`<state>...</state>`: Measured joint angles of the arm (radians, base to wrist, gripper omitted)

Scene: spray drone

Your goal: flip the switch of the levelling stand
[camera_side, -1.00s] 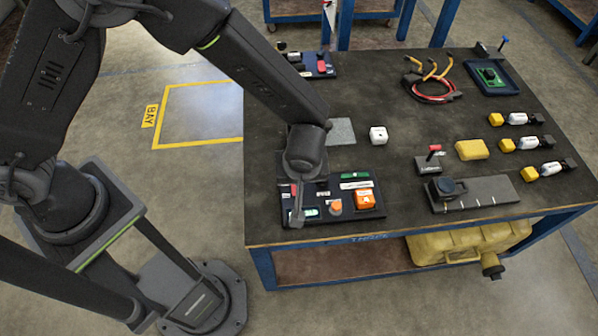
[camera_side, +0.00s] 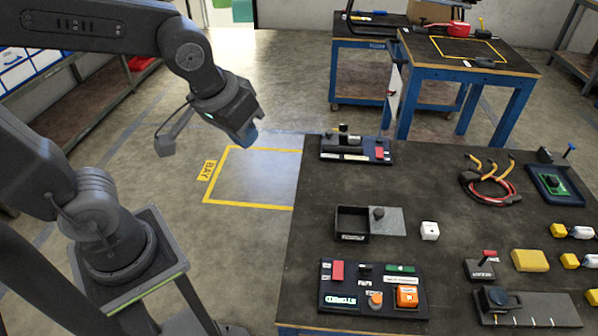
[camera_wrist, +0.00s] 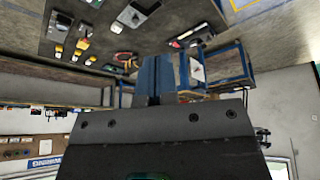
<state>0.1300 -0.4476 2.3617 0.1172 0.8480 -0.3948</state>
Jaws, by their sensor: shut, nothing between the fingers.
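A small dark box (camera_side: 479,272) with a red-tipped lever (camera_side: 488,255) stands on the right half of the bench; its label is too small to read. A dark panel (camera_side: 345,308) at the near left holds a red switch (camera_side: 338,271), a black switch, an orange knob and an orange button. Another panel (camera_side: 342,157) at the far left edge carries a red switch (camera_side: 379,151). I cannot tell for certain which belongs to the levelling stand. My gripper (camera_side: 246,136) is shut and empty, raised left of the bench, apart from everything.
The dark bench (camera_side: 440,150) also holds a black open box (camera_side: 351,222), a grey plate, a white cube (camera_side: 429,231), red cables (camera_side: 490,190), a yellow block (camera_side: 530,260) and a slotted rail (camera_side: 535,310). The air around my gripper is free.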

